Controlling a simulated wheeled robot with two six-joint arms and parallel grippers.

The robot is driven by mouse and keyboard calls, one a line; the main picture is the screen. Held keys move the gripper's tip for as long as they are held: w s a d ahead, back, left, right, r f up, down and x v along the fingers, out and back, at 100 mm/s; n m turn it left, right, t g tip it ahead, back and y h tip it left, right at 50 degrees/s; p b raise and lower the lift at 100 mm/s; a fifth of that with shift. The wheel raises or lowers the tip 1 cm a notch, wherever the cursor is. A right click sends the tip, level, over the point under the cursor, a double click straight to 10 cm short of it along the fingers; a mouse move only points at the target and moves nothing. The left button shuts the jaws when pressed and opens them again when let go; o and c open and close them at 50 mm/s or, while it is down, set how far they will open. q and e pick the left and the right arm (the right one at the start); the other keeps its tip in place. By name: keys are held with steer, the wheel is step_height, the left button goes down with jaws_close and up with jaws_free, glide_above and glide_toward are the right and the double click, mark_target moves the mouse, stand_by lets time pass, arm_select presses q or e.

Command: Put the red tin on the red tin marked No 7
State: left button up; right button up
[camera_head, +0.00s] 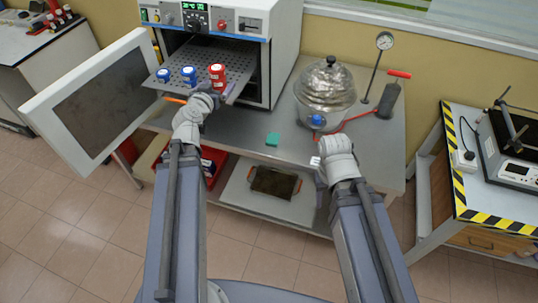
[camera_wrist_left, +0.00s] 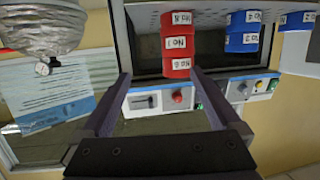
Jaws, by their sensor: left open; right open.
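A stack of red tins (camera_head: 218,77) stands on the perforated shelf of the open oven. In the left wrist view, which looks upside down, the stack shows three red tins with white labels. The tin at the free end (camera_wrist_left: 176,68) lies farthest from the shelf, and a middle tin (camera_wrist_left: 176,46) adjoins it. The label numbers are too small to read surely. My left gripper (camera_head: 222,92) is open in front of the stack; in the wrist view its fingertips (camera_wrist_left: 160,74) frame the free-end tin, without visible contact. My right gripper (camera_head: 318,165) is open and empty over the bench.
Blue tins (camera_head: 189,76) and (camera_head: 163,76) stand left of the red stack on the shelf (camera_head: 205,58). The oven door (camera_head: 88,100) hangs open at left.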

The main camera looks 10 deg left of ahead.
arm_select(q)
steer(key=s+d+f+m+g+h, duration=0.25)
steer(key=d+f, duration=0.25)
steer(key=d, duration=0.5)
steer(key=s+d+f+m+g+h, duration=0.25)
steer(key=d+f+g, duration=0.2)
steer(key=d, duration=0.55)
steer(key=s+d+f+g+y, duration=0.2)
steer(key=s+d+f+g, duration=0.1)
steer(key=s, duration=0.5)
steer(key=s+d+f+g+y, duration=0.3)
steer(key=s+d+f+g, duration=0.1)
steer(key=s, duration=0.5)
steer(key=shift+s+d+n+g+y, duration=0.2)
steer(key=shift+n+g+y, duration=0.1)
steer(key=shift+g, duration=0.5)
